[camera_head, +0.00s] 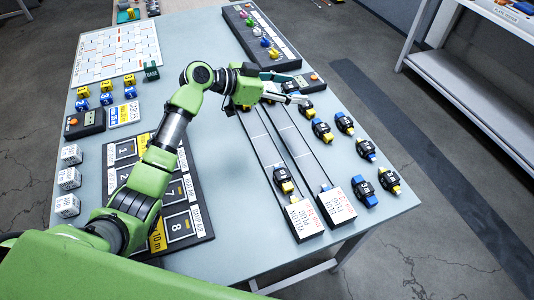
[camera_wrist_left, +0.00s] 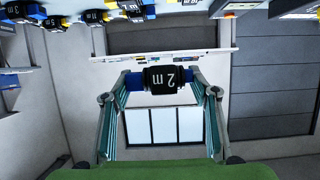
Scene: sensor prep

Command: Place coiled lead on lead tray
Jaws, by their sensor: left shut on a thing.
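My left gripper (camera_head: 297,91) is over the far end of the two long lead trays. The held lead is hard to make out in the head view. The left tray (camera_head: 262,147) has a label reading yellow plug and holds a coiled lead (camera_head: 284,181) near its front. The right tray (camera_head: 297,141) has a similar white label (camera_head: 340,206). Its far end is partly hidden by my gripper. My right gripper is not in view.
Several coiled leads, including one with a yellow end (camera_head: 322,130) and one with a blue end (camera_head: 364,194), lie right of the trays. A numbered black board (camera_head: 188,188) lies left. A rack with coloured items (camera_head: 262,37) stands at the back. The table between board and trays is clear.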

